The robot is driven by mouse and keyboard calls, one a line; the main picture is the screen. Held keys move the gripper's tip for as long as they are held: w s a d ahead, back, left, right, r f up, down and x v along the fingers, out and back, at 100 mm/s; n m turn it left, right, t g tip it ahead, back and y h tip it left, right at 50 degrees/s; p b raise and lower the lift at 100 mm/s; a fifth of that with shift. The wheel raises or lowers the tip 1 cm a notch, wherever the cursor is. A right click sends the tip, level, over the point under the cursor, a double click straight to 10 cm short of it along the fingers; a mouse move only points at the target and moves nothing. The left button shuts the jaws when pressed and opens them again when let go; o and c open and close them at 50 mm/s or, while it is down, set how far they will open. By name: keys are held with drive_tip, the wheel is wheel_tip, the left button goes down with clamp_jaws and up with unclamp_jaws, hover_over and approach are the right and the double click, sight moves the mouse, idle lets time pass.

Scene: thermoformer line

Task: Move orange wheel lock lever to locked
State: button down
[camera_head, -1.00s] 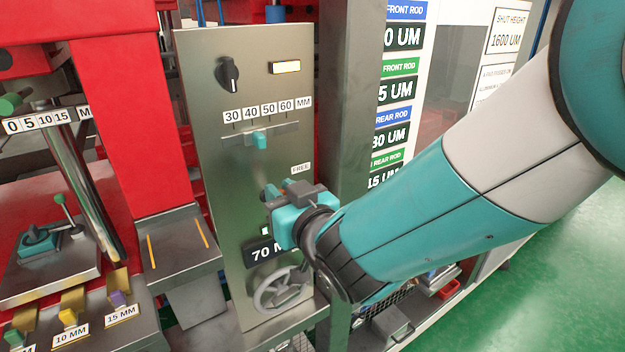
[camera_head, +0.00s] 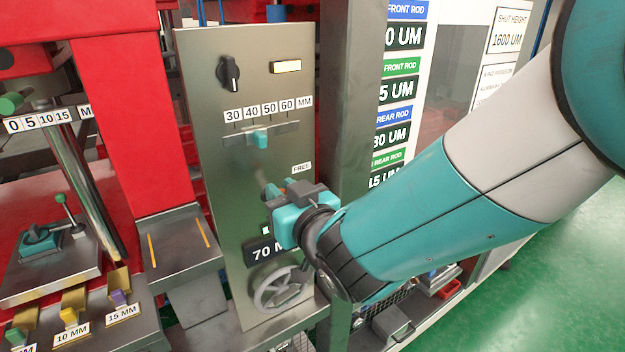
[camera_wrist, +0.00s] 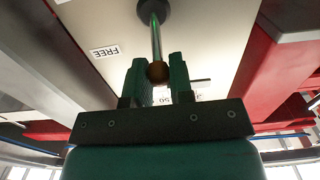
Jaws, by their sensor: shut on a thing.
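The wheel lock lever shows in the wrist view as a thin metal rod (camera_wrist: 156,38) with a dark orange-brown ball knob (camera_wrist: 157,72). The rod runs from a dark round pivot (camera_wrist: 153,9) on the steel panel. My gripper (camera_wrist: 158,75) has its two green fingers on either side of the knob and is shut on it. In the head view my gripper (camera_head: 273,190) is at the panel, below and left of the white FREE label (camera_head: 302,168). The label also shows left of the lever in the wrist view (camera_wrist: 105,52). My gripper partly hides the lever in the head view.
The panel (camera_head: 215,150) also carries a black knob (camera_head: 230,73), a teal slider (camera_head: 261,138) under a 30 to 60 scale, and a grey handwheel (camera_head: 277,288) below my gripper. A dark post (camera_head: 347,90) stands just right of the panel. Red machine frames are at left.

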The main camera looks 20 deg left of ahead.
idle(0.5)
drive_tip(key=shift+s+d+f+b, duration=0.2)
drive_tip(key=shift+f+b, duration=0.35)
drive_tip(key=shift+b, duration=0.2)
drive_tip(key=shift+s+d+f+b, duration=0.1)
drive_tip(key=shift+d+f+b, duration=0.05)
drive_tip(key=shift+f+b, duration=0.5)
drive_tip(key=shift+r, duration=0.15)
wheel_tip(320, 180, down, 2)
drive_tip(key=b, duration=0.2)
drive_tip(key=shift+s+b, duration=0.1)
drive_tip(key=shift+b, duration=0.2)
